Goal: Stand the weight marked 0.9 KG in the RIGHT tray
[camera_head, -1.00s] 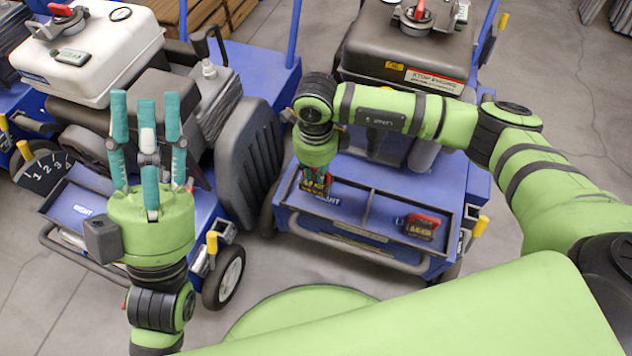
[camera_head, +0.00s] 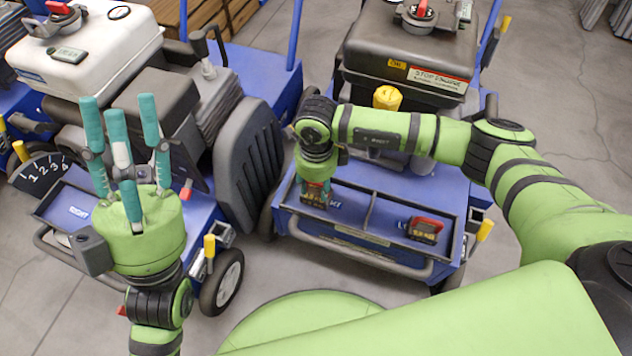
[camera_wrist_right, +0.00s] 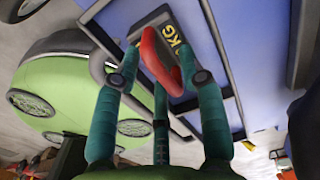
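My right gripper (camera_head: 317,182) points down over the left compartment (camera_head: 345,225) of the right machine's tray. It is shut on a dark weight (camera_head: 314,194) with yellow lettering. The wrist view shows its red handle (camera_wrist_right: 152,55) between the teal fingers and "KG" on its face; the full number is not readable. The weight is upright, low in the compartment; contact with the floor cannot be told. The white label beside it is partly hidden and seems to end in "HT". A second red-handled weight (camera_head: 424,229) stands in the right compartment. My left gripper (camera_head: 122,130) is open, empty, fingers up.
A divider (camera_head: 370,212) separates the two compartments. The dark machine body (camera_head: 410,55) with a yellow cap (camera_head: 387,97) rises behind. A white-tanked machine (camera_head: 90,50) stands at left; its tray label (camera_head: 78,212) reads "RIGHT". Grey floor (camera_head: 560,100) is clear at right.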

